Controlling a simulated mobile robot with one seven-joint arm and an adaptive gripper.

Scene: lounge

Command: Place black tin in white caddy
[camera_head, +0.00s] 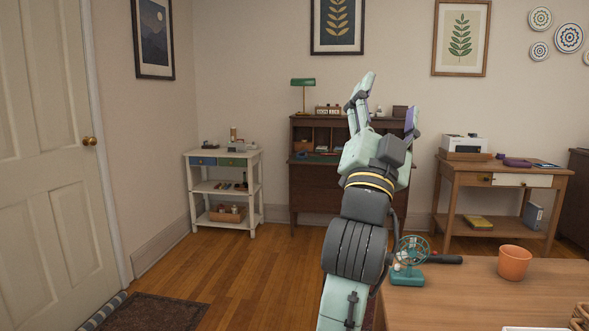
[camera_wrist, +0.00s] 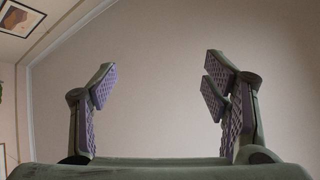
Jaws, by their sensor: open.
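My gripper (camera_head: 388,98) is raised in front of the dark wooden desk in the head view, fingers pointing up. In the wrist view my gripper (camera_wrist: 160,85) is open and empty, with only wall between its fingers. I cannot make out a black tin or a white caddy for certain in either view. My arm and gripper hide part of the desk.
A wooden table (camera_head: 470,300) at the front right holds an orange pot (camera_head: 514,262) and a teal-based wire-cage device (camera_head: 408,268). A side table (camera_head: 505,180) at the right holds a white printer-like machine (camera_head: 464,143). Wooden floor (camera_head: 245,268) lies open at left centre.

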